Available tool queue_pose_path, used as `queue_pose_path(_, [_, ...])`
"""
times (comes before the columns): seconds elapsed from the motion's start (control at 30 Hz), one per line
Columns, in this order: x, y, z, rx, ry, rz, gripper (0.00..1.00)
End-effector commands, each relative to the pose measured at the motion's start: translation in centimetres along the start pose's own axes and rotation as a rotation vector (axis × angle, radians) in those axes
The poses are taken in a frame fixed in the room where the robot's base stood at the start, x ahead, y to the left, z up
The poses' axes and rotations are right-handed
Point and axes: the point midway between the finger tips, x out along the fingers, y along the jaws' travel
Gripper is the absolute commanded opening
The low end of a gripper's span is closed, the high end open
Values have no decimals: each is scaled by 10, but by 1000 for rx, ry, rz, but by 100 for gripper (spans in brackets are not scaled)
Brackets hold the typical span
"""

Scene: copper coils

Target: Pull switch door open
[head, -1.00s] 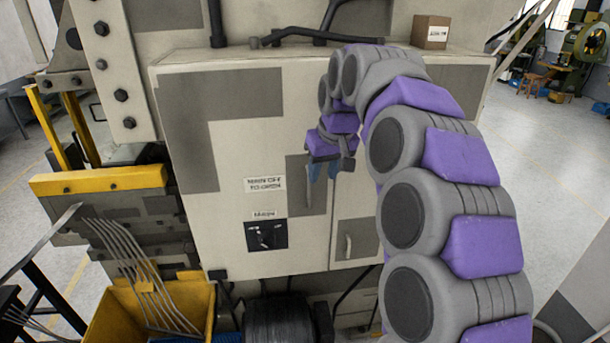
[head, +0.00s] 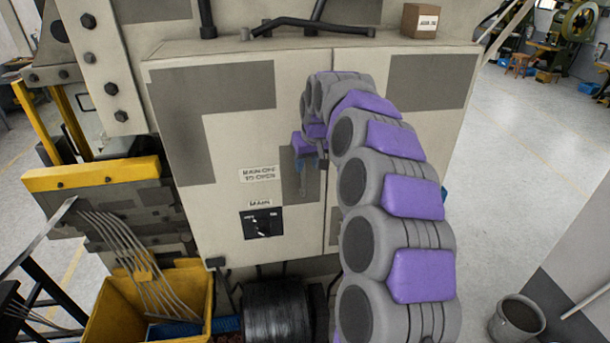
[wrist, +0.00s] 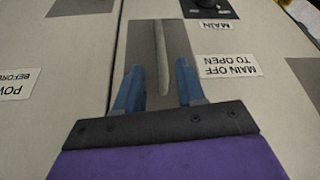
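The switch door (head: 225,130) is the left, cream and grey door of the cabinet, and it looks shut. Its pale upright bar handle (wrist: 162,60) sits on a grey patch. My gripper (wrist: 158,67) is open in the wrist view, with one blue finger on each side of the handle's near end and a gap to each. In the head view my gripper (head: 306,164) is in front of the handle and hides part of it. The main switch (head: 262,224) is a black plate with a knob, below a label (head: 257,175) reading "MAIN OFF TO OPEN".
A second cabinet door (head: 420,130) lies to the right, behind my arm. A small box (head: 420,20) and black pipes (head: 310,27) are on top. A yellow bin (head: 190,310) and a black coil (head: 279,310) stand below. A bucket (head: 517,318) is on the floor at right.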

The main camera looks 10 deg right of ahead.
Motion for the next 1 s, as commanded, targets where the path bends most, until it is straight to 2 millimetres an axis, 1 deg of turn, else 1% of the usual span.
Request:
queue_pose_path(0.03, [10, -1, 1, -1, -5, -1, 39])
queue_pose_path(0.2, [42, 2, 2, 0, -5, -3, 39])
queue_pose_path(0.3, [56, 4, 2, 1, -6, -5, 39])
queue_pose_path(0.4, [64, 6, 3, 2, -4, -6, 39])
queue_pose_path(0.57, [71, 6, 2, 2, 0, -4, 39])
queue_pose_path(0.83, [72, 2, 1, 0, 0, -1, 38])
queue_pose_path(1.0, [72, 2, 1, 0, -1, -2, 22])
